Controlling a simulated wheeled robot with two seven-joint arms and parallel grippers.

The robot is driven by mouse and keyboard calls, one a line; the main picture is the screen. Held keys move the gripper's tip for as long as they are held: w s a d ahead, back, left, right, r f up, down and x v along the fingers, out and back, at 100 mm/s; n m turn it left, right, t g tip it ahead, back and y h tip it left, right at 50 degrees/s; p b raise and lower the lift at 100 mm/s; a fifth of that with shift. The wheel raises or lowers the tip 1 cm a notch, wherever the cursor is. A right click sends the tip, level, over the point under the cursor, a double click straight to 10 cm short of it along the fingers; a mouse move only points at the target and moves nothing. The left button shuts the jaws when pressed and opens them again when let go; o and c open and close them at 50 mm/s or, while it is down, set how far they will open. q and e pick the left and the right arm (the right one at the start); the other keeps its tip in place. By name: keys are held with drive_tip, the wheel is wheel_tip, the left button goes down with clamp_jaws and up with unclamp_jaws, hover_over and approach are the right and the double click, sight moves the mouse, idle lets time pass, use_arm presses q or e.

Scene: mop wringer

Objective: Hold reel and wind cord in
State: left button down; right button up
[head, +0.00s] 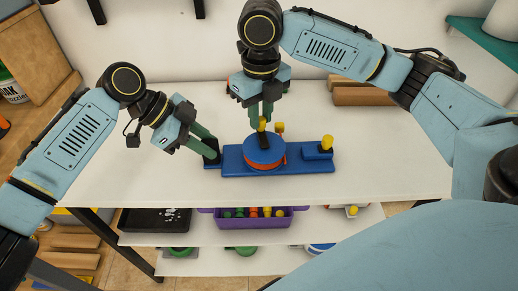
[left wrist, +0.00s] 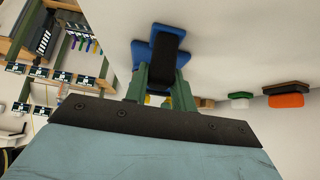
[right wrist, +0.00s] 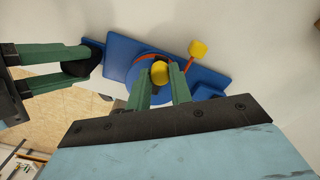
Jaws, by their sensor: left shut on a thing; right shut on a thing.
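The reel is a blue drum (head: 262,152) on a long blue base (head: 310,165) on the white table, with orange cord (head: 281,160) around its side. My left gripper (head: 208,148) is shut on the black handle (left wrist: 166,45) at the base's left end. My right gripper (head: 263,120) points down and is shut on the yellow crank knob (right wrist: 160,72) on top of the drum. A second yellow knob (right wrist: 198,48) stands close behind the drum, with an orange strip between it and the drum. A third yellow knob (head: 327,142) stands on a blue block at the base's right end.
Brown blocks (head: 362,94) lie at the back right of the table. A shelf below holds a purple bin (head: 250,221) of coloured balls and a black tray (head: 140,220). The table is clear left and right of the reel.

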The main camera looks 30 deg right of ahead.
sight(252, 136)
drive_tip(key=n, duration=0.1)
drive_tip(key=a+n, duration=0.1)
drive_tip(key=n, duration=0.1)
drive_tip(key=a+n, duration=0.1)
drive_tip(key=n, duration=0.1)
drive_tip(key=shift+w, duration=0.15)
drive_tip(key=o, duration=0.5)
drive_tip(key=shift+a+n, duration=0.1)
drive_tip(key=shift+n, duration=0.2)
drive_tip(key=o, duration=0.5)
wheel_tip(252, 136, up, 12)
